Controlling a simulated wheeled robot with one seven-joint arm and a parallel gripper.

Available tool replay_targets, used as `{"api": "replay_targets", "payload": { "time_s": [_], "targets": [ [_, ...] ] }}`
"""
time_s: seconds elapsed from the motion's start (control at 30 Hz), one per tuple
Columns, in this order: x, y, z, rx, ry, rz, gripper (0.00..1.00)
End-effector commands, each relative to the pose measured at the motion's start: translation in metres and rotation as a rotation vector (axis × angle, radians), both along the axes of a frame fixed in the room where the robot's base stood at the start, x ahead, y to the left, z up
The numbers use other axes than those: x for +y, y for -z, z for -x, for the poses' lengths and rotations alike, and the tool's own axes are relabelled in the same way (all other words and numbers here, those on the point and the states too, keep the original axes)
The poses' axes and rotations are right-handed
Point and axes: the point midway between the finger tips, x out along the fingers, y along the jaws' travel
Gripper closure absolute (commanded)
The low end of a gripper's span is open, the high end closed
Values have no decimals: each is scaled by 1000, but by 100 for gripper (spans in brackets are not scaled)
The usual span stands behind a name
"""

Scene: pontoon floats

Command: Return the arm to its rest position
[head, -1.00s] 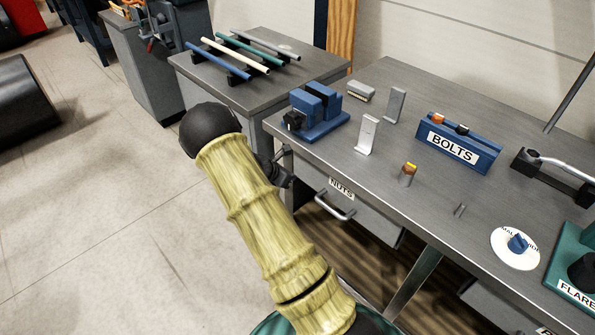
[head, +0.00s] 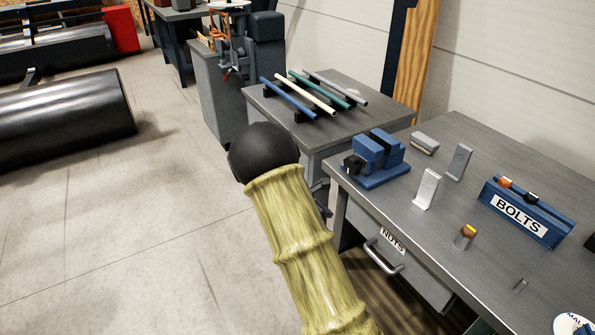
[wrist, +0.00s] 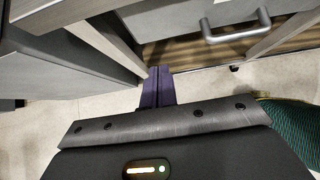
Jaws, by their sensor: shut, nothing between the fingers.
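My yellow-green, bamboo-like arm with a black rounded joint rises through the lower middle of the head view. My gripper shows in the wrist view as two dark purple fingers (wrist: 158,84) lying together, shut and empty. They point over the pale floor, beside the grey bench legs and below a drawer handle (wrist: 236,30). In the head view my gripper is mostly hidden behind my arm, near the left end of the workbench (head: 465,135).
The workbench carries a blue vise (head: 378,160), metal brackets (head: 427,189), a small orange-topped piece (head: 465,236) and a blue BOLTS rack (head: 525,212). A NUTS drawer (head: 418,275) is below. A side table (head: 380,93) holds several rods.

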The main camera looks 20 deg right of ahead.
Motion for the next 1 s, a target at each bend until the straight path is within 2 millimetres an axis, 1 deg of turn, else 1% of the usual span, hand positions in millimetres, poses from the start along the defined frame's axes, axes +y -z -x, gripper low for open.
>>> {"api": "replay_targets", "payload": {
  "time_s": [0.07,0.17,0.27,0.37,0.47,0.7,0.9,1.0],
  "targets": [
    [0,0,0,-1,1,-1,100],
    [2,-6,4,-18,29,-24,100],
    [7,-19,18,-68,112,-90,100],
    [18,-40,41,-149,257,-200,100],
    [34,-65,68,-246,440,-330,100],
    [77,-126,131,-451,893,-603,100],
    [110,-176,182,-597,1274,-783,100],
    [124,-195,205,-657,1449,-850,100]
  ]
}}
